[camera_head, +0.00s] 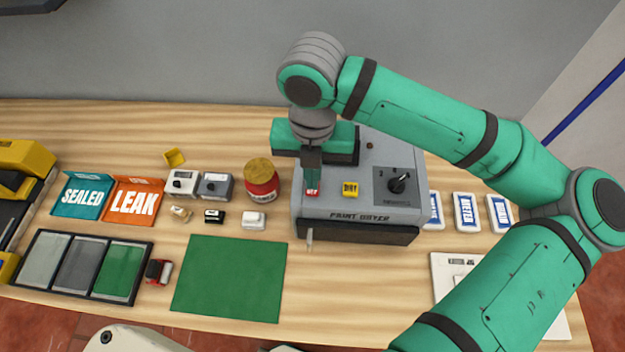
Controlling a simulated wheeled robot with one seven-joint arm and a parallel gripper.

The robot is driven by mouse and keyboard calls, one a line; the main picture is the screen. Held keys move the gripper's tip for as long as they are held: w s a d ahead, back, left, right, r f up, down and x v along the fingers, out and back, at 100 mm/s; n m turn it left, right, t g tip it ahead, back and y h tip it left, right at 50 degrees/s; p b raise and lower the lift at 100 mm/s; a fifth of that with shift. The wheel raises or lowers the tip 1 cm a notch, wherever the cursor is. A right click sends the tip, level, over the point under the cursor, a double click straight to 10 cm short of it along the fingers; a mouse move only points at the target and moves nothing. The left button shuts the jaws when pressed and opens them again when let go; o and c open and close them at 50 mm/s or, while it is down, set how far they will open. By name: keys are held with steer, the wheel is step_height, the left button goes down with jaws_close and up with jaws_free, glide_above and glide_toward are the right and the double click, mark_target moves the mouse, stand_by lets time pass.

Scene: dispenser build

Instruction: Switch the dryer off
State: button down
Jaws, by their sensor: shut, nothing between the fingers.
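The paint dryer (345,207) is a grey box at the middle right of the wooden table, with its name on the front edge. Its top carries a red button (312,192), a yellow button (350,190) and a black rotary knob (398,183) on a dark panel. A small dark red lamp or dot (369,146) sits near the back. My gripper (313,178) points down with its fingers shut and empty, at or just above the red button. I cannot tell whether it touches. The fingers partly cover the red button's label.
A red jar with a brown lid (262,182) stands close left of the dryer. A green mat (230,278), teal and orange trays (137,200) and small devices (182,183) lie further left. Blue-white cards (466,212) lie to the right. My arm spans the right side.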

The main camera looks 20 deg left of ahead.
steer(key=shift+r, duration=2.7)
